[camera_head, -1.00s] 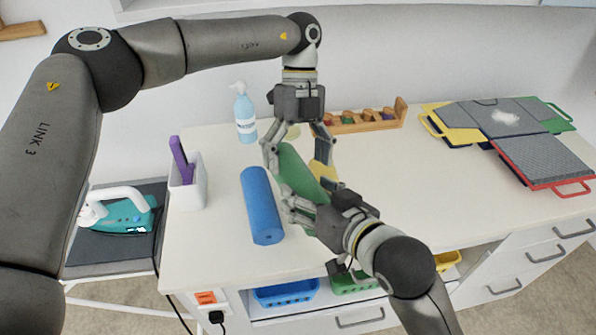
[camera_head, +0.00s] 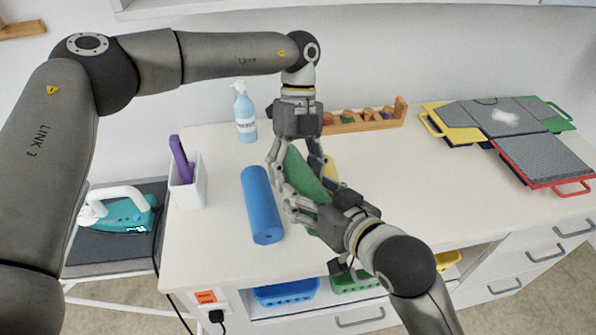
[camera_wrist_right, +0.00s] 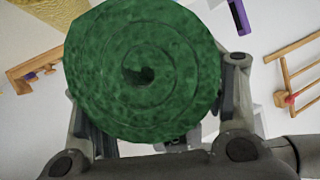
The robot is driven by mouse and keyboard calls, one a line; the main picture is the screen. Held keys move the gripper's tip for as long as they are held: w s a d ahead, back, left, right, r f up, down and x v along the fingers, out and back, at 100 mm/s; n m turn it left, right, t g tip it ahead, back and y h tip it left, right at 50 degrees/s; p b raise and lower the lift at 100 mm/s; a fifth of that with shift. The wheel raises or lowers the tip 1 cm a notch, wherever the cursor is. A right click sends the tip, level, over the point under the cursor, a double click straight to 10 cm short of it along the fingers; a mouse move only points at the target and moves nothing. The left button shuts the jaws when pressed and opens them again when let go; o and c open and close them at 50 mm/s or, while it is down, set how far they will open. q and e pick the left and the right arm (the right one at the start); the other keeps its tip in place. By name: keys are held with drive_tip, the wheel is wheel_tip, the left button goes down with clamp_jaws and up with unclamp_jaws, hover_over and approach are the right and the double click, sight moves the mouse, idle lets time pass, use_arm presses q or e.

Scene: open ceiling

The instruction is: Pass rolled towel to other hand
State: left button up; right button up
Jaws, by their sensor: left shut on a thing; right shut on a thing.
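The green rolled towel (camera_head: 304,178) is held above the white table, tilted, between my two grippers. My left gripper (camera_head: 297,160) comes down from above with its fingers shut on the towel's upper part. My right gripper (camera_head: 294,200) comes from the lower right, shut on the towel's lower part. In the right wrist view the towel's spiral end (camera_wrist_right: 145,75) fills the middle, between the right fingers (camera_wrist_right: 160,100). Parts of the towel are hidden behind the fingers in the head view.
A blue roll (camera_head: 262,205) lies on the table left of the grippers. A white holder (camera_head: 187,190) with a purple item and a pump bottle (camera_head: 245,115) stand farther left. A wooden rack (camera_head: 365,122) is behind. The table's right middle is clear.

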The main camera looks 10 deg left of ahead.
use_arm(q)
drive_tip(key=shift+d, duration=0.25)
drive_tip(key=shift+c, duration=0.2)
use_arm(e)
drive_tip(key=o, duration=1.1)
drive_tip(key=shift+s+a+r, duration=0.2)
drive_tip(key=shift+a+r, duration=0.1)
drive_tip(key=shift+r, duration=0.05)
drive_tip(key=shift+o, duration=0.7)
drive_tip(key=shift+d+f, duration=0.1)
